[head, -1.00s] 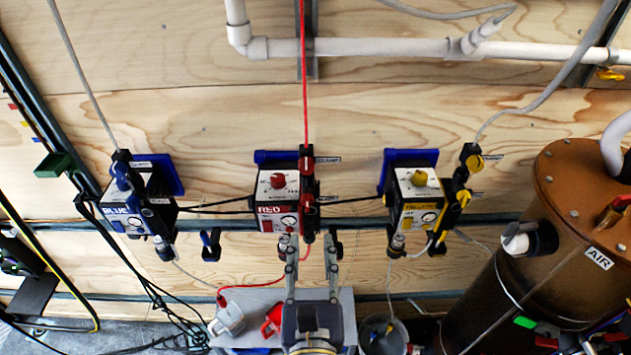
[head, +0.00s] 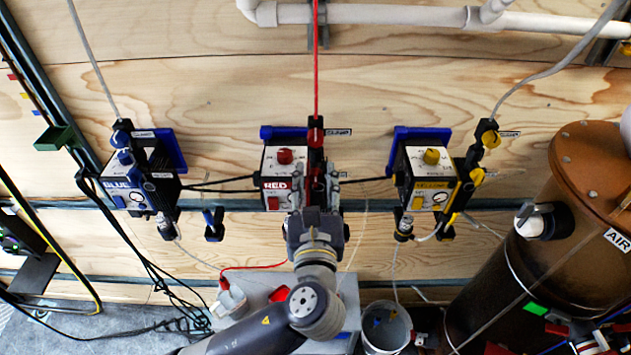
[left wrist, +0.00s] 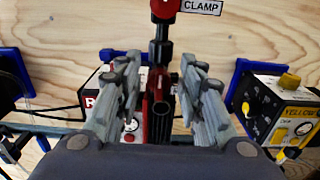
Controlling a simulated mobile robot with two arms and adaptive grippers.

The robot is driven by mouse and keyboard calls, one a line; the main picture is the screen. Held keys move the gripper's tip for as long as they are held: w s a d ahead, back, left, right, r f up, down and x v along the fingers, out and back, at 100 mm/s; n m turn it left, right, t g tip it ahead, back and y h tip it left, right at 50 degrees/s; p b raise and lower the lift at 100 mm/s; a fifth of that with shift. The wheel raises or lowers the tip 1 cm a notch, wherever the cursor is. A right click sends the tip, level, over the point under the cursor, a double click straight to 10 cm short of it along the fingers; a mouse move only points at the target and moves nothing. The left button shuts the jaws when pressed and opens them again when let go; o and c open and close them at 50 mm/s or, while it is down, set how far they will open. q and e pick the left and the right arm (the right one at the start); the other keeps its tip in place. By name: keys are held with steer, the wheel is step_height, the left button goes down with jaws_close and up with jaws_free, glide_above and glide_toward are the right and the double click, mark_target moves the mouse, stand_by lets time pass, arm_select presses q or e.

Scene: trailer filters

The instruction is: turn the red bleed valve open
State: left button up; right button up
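The red filter unit (head: 285,160) hangs on the plywood wall, with a red knob (head: 285,156) and a RED label. The red clamp holder (head: 316,135) runs up its right side. My left gripper (head: 317,175) reaches up in front of the unit's lower right side. In the left wrist view its fingers (left wrist: 160,95) are apart, one on each side of the red holder and a dark open-ended fitting (left wrist: 160,122). No object is clearly pinched, and I cannot tell whether they touch. The red bleed valve cannot be made out; the gripper covers the area under the unit. My right gripper is not in view.
The blue unit (head: 128,178) is on the left and the yellow unit (head: 430,175) on the right; the latter also shows in the left wrist view (left wrist: 280,110). A bucket (head: 386,330) stands below. A brown AIR tank (head: 545,260) fills the lower right.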

arm_select(q)
steer(key=shift+c, duration=0.3)
jaws_close()
steer(key=shift+n, duration=0.3)
steer(key=n, duration=0.2)
steer(key=shift+a+n, duration=0.2)
steer(key=shift+n, duration=0.2)
steer(key=n, duration=0.3)
steer(key=shift+a+f+n, duration=0.15)
steer(key=shift+n, duration=0.15)
steer(key=n, duration=0.1)
steer(key=n+b, duration=0.1)
steer(key=n, duration=0.1)
steer(key=n+b, duration=0.1)
steer(key=n, duration=0.1)
steer(key=shift+a+f, duration=0.2)
steer(key=shift+f, duration=0.1)
steer(key=n+b, duration=0.1)
steer(key=n, duration=0.2)
steer(key=n+b, duration=0.1)
steer(key=n, duration=0.1)
steer(key=shift+a+f+n, duration=0.1)
steer(key=shift+f+n, duration=0.1)
steer(key=shift+n, duration=0.2)
